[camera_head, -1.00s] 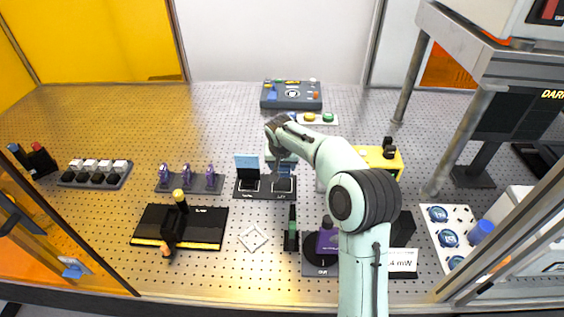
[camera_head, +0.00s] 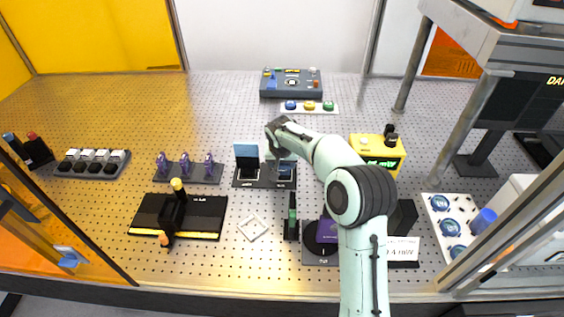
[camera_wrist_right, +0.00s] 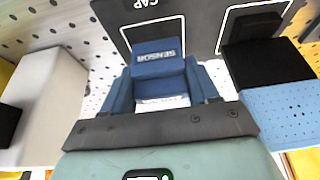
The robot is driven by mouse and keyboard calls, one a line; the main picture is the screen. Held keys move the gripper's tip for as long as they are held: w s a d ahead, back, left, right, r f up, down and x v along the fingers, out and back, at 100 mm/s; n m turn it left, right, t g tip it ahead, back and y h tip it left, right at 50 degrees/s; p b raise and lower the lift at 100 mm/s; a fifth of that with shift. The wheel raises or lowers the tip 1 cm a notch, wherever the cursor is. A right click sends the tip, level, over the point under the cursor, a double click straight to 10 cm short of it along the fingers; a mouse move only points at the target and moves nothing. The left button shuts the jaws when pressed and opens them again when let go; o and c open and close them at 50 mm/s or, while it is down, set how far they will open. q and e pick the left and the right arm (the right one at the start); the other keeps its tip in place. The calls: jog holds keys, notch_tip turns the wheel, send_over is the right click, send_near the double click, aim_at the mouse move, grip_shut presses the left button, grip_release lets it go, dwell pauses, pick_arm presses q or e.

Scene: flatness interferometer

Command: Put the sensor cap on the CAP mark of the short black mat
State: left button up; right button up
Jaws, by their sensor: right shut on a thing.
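The short black mat (camera_head: 265,184) lies in the middle of the perforated bench. In the right wrist view the mat (camera_wrist_right: 204,38) carries the word CAP and two white-outlined squares. My right gripper (camera_head: 281,160) reaches over the mat's right part, its fingertips partly hidden by my arm. In the right wrist view my right gripper (camera_wrist_right: 162,88) has its blue fingers shut on the blue sensor cap (camera_wrist_right: 157,62), labelled SENSOR. The cap is at the CAP square, overlapping its near edge in this view. I cannot tell whether it touches the mat. My left gripper is out of view.
A black block with an upright light blue plate (camera_head: 246,152) stands on the mat's left square, close beside my gripper. A green-marked black tool (camera_head: 292,220) lies in front. A yellow box (camera_head: 377,152) stands to the right.

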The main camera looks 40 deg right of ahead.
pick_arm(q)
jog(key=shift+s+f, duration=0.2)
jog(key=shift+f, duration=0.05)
pick_arm(e)
jog(key=shift+f, duration=0.4)
jog(key=o, duration=1.1)
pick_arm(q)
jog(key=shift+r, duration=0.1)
pick_arm(e)
jog(key=shift+r, duration=0.1)
jog(key=shift+r+p, duration=1.15)
jog(key=shift+r, duration=2.3)
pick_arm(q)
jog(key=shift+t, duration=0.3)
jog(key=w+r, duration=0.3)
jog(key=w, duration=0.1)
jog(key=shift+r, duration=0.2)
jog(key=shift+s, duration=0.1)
pick_arm(e)
jog(key=shift+s, duration=0.1)
jog(key=shift+f, duration=0.1)
